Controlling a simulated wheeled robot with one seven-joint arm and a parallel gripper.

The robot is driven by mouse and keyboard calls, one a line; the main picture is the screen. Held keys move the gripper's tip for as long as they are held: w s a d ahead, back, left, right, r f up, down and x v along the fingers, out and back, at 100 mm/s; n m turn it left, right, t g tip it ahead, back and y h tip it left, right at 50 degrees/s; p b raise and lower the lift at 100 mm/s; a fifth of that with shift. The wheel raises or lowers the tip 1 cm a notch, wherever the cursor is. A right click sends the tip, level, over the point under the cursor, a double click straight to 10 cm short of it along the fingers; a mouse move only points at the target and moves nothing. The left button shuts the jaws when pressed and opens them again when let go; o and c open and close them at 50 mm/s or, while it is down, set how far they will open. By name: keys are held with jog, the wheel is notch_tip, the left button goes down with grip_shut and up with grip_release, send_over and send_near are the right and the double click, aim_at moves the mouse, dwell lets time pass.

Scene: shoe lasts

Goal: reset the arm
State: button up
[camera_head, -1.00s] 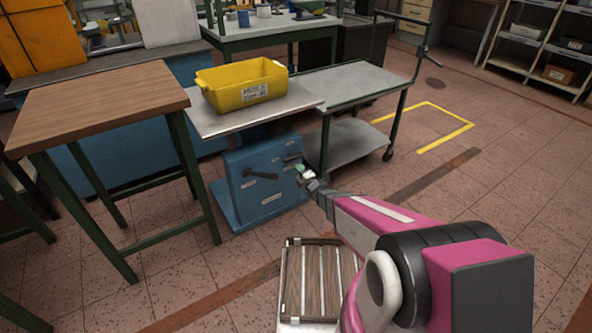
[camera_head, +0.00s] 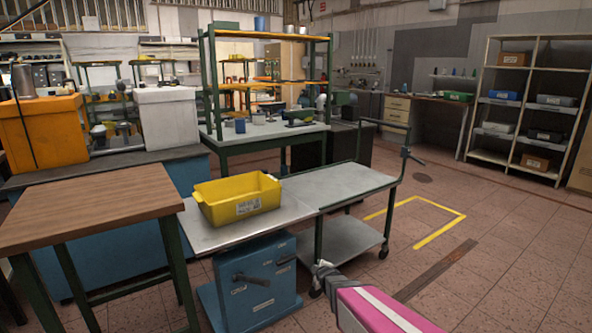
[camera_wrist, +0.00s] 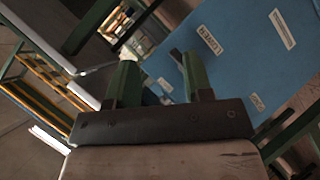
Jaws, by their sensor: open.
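My gripper shows in the wrist view (camera_wrist: 158,85), with its two green fingers spread apart and nothing between them. Beyond the fingers is the blue cabinet with white labels (camera_wrist: 225,50). In the head view my pink arm (camera_head: 378,312) reaches up from the bottom edge, and its far end is in front of the cart's lower part. The fingers cannot be made out in the head view. The blue cabinet (camera_head: 255,285) stands left of the arm's end, under a grey top.
A yellow bin (camera_head: 238,200) sits on the grey top. A wheeled metal cart (camera_head: 345,185) stands to its right, a wood-topped table (camera_head: 90,205) to its left. A shelf rack (camera_head: 530,110) stands at the back right. The floor at right (camera_head: 520,260) is clear.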

jog(key=s+d+r+m+g, duration=0.3)
jog(key=s+m+g, duration=0.1)
jog(key=s, duration=0.3)
jog(key=s+d+r+m+g+h, duration=0.1)
jog(key=s+r+m+g, duration=0.3)
jog(key=s, duration=0.4)
jog(key=s+d+r+m+g, duration=0.3)
jog(key=s+d+m+g, duration=0.1)
jog(key=s+m, duration=0.2)
jog(key=shift+s+d+r+h, duration=0.35)
jog(key=shift+s+h, duration=0.05)
jog(key=shift+s, duration=0.5)
